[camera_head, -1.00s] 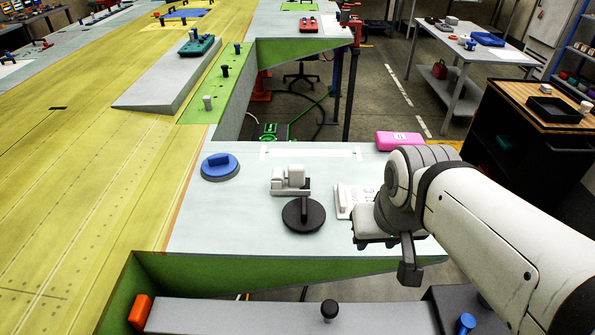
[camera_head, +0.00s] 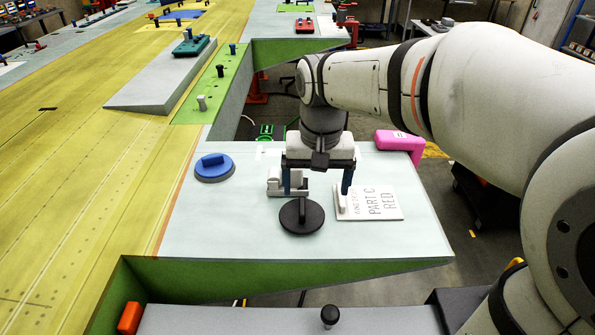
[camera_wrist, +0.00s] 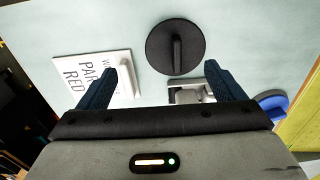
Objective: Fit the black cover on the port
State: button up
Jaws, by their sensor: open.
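The black cover (camera_head: 301,217) is a round disc with an upright handle bar, lying on the pale blue panel. It also shows in the wrist view (camera_wrist: 161,50), ahead of the fingertips. The port may be the grey-white fitting (camera_head: 272,183) just behind the cover; in the wrist view it is partly hidden by my gripper (camera_wrist: 190,102). In the head view my gripper (camera_head: 317,190) points down above the fitting. It is open and empty, its two dark blue fingers wide apart. I cannot tell whether the cover touches the fitting.
A blue disc with a handle (camera_head: 214,168) sits at the left. A pink object (camera_head: 400,144) is at the panel's right edge. The panel front (camera_head: 250,242) is clear.

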aim_at(302, 205)
jog(key=shift+o, duration=1.1)
jog(key=shift+w+a+f+g, duration=0.2)
jog(key=shift+w+a, duration=0.25)
jog(key=shift+a, duration=0.2)
jog(key=shift+w+a+f+g, duration=0.1)
jog(key=shift+w+a+f, duration=0.05)
jog(key=shift+w+a, duration=0.4)
jog(key=shift+a+f, duration=0.25)
notch_tip(302, 205, down, 7)
jog(key=shift+d+f+p, duration=0.1)
jog(key=shift+d+p, duration=0.05)
jog(key=shift+p, duration=0.45)
jog(key=shift+s, duration=0.1)
jog(key=c, duration=1)
